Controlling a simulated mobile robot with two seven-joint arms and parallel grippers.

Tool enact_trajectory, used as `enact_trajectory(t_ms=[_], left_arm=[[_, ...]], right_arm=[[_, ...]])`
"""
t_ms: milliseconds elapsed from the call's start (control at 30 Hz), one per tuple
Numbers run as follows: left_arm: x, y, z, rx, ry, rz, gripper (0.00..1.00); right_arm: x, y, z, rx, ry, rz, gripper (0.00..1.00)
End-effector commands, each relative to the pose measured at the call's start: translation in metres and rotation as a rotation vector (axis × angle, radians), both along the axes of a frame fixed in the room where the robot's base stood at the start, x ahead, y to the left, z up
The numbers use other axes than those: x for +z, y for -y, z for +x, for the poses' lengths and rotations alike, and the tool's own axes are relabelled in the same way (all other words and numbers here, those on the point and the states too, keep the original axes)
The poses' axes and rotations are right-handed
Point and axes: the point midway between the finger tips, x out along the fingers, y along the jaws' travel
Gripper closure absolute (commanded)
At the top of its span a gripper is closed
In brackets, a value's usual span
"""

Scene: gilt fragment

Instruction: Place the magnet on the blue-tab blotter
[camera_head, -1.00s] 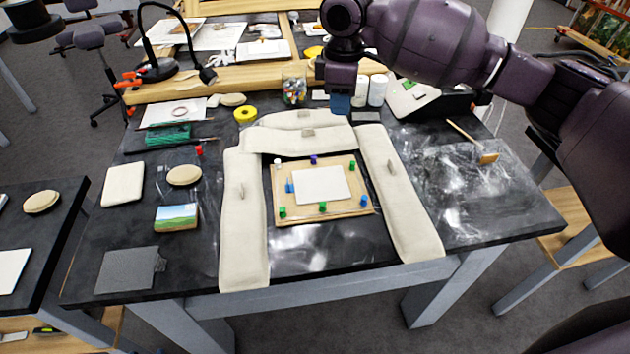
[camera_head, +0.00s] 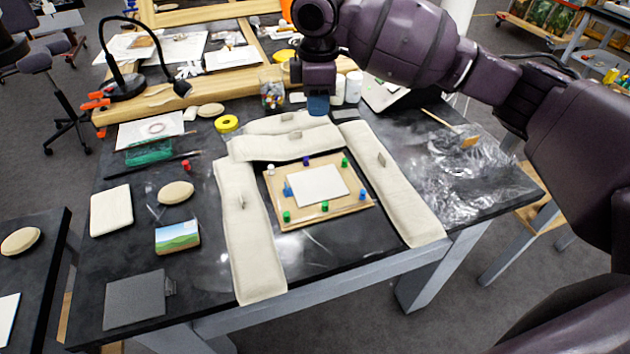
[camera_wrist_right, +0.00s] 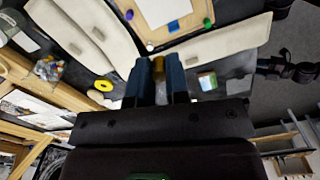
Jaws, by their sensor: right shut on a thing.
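My right gripper (camera_head: 318,108) points down above the back of the table, behind the wooden board. In the right wrist view its dark blue fingers (camera_wrist_right: 160,80) are closed on a small yellow-brown thing (camera_wrist_right: 158,64), apparently the magnet. The fingers hide most of it. The blue-tab blotter (camera_head: 318,186) is a white card lying on the wooden board, with a blue tab (camera_head: 288,191) at its left edge. It also shows at the top of the wrist view (camera_wrist_right: 160,10). The gripper is well apart from it. My left gripper is not in view.
Small coloured blocks stand around the card on the wooden board (camera_head: 355,204). Long cream cushions (camera_head: 247,240) flank the board. A jar (camera_head: 272,92), white cylinders (camera_head: 354,86) and yellow tape (camera_head: 227,123) stand near the gripper. A black desk lamp (camera_head: 125,85) is back left.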

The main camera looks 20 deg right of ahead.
Motion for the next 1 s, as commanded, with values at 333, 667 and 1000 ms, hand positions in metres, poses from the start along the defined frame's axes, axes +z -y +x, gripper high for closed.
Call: enact_trajectory(t_ms=[333,667,1000], left_arm=[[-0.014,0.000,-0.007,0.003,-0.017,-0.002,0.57],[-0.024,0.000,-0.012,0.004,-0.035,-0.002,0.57],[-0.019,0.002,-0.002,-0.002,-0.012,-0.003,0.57]], right_arm=[[-0.074,0.001,-0.001,0.002,-0.007,-0.002,1.00],[-0.132,0.000,0.000,0.002,-0.003,-0.001,1.00],[-0.156,0.001,-0.001,0.002,-0.005,-0.002,1.00]])
